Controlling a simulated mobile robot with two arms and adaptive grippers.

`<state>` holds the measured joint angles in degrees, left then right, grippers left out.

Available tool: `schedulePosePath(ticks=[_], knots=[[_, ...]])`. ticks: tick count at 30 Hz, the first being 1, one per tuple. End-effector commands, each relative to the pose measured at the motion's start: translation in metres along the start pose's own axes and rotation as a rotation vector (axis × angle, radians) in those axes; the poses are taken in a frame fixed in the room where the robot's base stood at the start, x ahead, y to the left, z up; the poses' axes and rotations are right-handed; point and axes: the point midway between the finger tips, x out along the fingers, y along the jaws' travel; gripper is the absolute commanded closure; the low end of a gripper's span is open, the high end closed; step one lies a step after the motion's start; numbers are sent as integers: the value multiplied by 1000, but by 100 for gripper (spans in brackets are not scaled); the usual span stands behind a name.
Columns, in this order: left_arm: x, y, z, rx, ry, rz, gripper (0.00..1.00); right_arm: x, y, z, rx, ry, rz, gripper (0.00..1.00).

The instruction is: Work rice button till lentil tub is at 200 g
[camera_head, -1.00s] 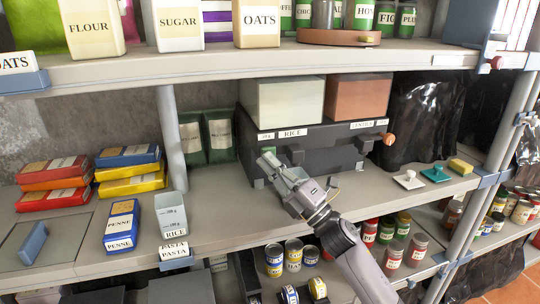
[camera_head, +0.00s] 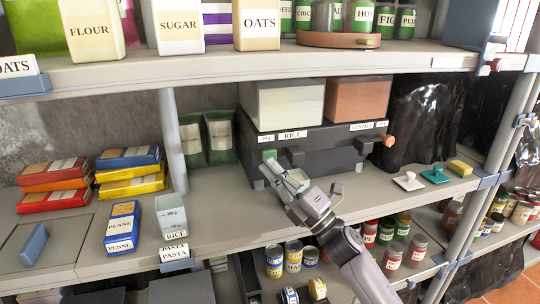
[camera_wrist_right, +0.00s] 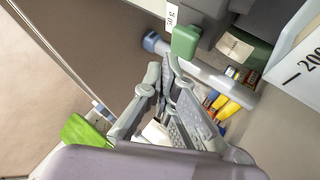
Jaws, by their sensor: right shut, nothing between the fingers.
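The dispenser (camera_head: 330,150) is a dark box on the middle shelf. It carries a pale rice bin (camera_head: 285,103) and a red-brown lentil bin (camera_head: 357,97). A green button (camera_head: 269,155) is on its front left, below the RICE label; it also shows in the wrist view (camera_wrist_right: 186,42). My right gripper (camera_head: 272,172) is shut and empty, its tips just below and in front of the button, apart from it in the wrist view. A grey tub marked RICE with gram lines (camera_head: 172,217) stands on the shelf at left. I cannot make out a lentil-labelled tub. My left gripper is out of view.
An orange knob (camera_head: 389,140) sticks out at the dispenser's right. Penne boxes (camera_head: 122,228) and stacked packets (camera_head: 60,185) stand at left. A white lid (camera_head: 408,181), a teal lid (camera_head: 435,174) and a yellow sponge (camera_head: 461,167) lie at right.

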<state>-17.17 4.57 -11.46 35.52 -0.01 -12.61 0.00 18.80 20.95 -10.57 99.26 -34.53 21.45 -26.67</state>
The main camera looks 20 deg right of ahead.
Motion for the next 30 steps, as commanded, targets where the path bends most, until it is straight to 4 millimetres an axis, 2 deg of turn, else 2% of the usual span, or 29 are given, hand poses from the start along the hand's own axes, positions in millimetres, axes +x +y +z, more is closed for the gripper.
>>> schedulePosePath(ticks=[10,22,30], knots=[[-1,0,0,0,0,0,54,-2,2,-2,0,1,1,100],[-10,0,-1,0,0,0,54,-29,22,-21,0,1,0,100],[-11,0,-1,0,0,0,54,-35,26,-26,-1,1,2,100]])
